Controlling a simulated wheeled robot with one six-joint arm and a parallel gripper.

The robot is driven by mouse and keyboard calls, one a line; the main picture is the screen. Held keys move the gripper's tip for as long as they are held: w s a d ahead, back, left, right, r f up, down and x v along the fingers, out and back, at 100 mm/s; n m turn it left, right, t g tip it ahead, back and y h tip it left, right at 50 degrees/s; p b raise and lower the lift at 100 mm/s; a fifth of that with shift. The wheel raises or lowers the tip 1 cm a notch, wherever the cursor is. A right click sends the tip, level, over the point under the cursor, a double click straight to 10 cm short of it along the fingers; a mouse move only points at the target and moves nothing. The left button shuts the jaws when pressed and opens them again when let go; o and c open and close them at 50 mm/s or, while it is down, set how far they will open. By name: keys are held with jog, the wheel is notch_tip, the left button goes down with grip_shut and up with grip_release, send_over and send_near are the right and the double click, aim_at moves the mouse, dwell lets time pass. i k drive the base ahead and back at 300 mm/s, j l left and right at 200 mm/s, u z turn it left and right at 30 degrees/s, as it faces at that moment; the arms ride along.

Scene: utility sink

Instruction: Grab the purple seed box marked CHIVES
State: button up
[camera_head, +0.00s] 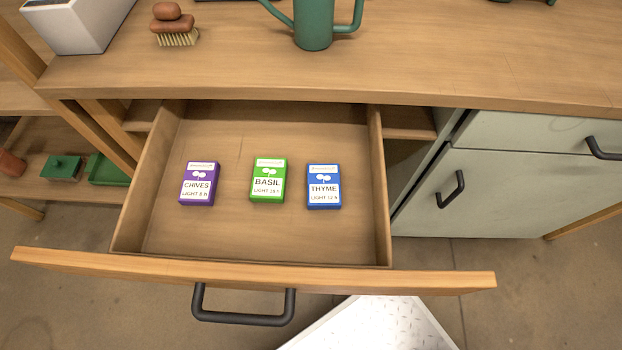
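The purple seed box (199,184) marked CHIVES lies flat, label up, in the left part of an open wooden drawer (250,247). To its right, apart from it, lies a green box (268,180) marked BASIL. Further right lies a blue box (323,187) marked THYME. All three boxes are apart from each other and from the drawer walls. My gripper is not in view.
The drawer front (250,270) has a dark handle (243,306). The wooden counter (400,60) above holds a brush (175,28), a green watering can (313,22) and a white planter (78,22). A cabinet door (500,190) stands at right. Drawer floor around the boxes is clear.

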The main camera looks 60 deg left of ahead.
aim_at(200, 185)
jog(key=i+l+u, duration=0.1)
jog(key=u, duration=0.3)
jog(key=i+l+u, duration=0.2)
jog(key=u, duration=0.2)
jog(key=i+l+u, duration=0.1)
jog(key=u, duration=0.25)
jog(key=l+u, duration=0.6)
jog(key=u, duration=0.25)
jog(key=l+u, duration=0.25)
jog(key=u, duration=0.15)
jog(key=l+u, duration=0.2)
jog(key=u, duration=0.25)
jog(key=l+u, duration=0.2)
jog(key=u, duration=0.25)
jog(key=k+l+u, duration=0.1)
jog(key=k+l, duration=0.2)
jog(key=i+j+z, duration=0.1)
jog(key=j, duration=0.25)
jog(key=i, duration=0.1)
